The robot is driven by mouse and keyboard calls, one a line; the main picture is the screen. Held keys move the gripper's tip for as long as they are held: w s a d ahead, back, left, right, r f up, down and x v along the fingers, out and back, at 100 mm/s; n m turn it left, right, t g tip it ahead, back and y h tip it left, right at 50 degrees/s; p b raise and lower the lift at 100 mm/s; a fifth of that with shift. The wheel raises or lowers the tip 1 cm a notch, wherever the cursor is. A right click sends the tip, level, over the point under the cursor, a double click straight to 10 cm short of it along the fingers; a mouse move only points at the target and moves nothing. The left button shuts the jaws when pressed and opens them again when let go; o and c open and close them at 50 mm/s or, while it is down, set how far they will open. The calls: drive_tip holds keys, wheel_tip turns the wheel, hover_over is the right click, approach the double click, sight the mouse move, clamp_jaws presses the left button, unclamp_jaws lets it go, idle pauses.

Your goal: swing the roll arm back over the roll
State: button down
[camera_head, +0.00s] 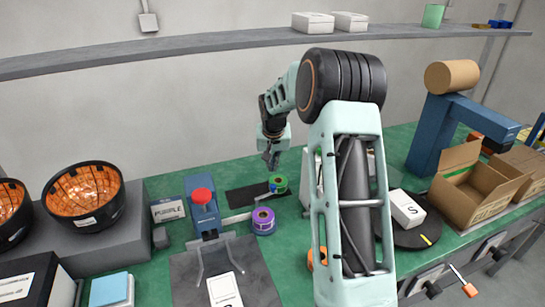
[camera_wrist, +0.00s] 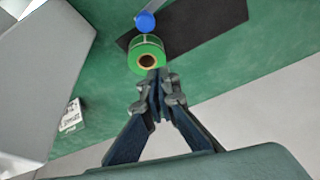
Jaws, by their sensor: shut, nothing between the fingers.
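A green roll (camera_head: 278,184) with a brown core sits on the bench mat; it also shows in the wrist view (camera_wrist: 135,56). A blue knob (camera_wrist: 145,21) on a thin grey bar, possibly the roll arm, lies just beyond the roll in the wrist view. The bar is mostly cut off there, so its pivot is hidden. My gripper (camera_head: 271,162) is above and slightly left of the green roll in the head view. In the wrist view my gripper (camera_wrist: 158,78) has its fingertips together, empty, close by the roll's near edge; contact cannot be told.
A purple roll (camera_head: 263,222) stands in front of the green one, beside a blue device with a red knob (camera_head: 202,196). A dark turntable (camera_head: 410,234) carries a white box. An open cardboard box (camera_head: 470,193) and blue stand (camera_head: 430,135) are at right.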

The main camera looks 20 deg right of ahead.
drive_tip(key=shift+s+a+f, duration=0.25)
drive_tip(key=shift+s+f, duration=0.4)
drive_tip(key=shift+s, duration=0.15)
drive_tip(key=shift+s+a+f, duration=0.25)
drive_tip(key=shift+s+f, duration=0.35)
drive_tip(key=shift+s, duration=0.15)
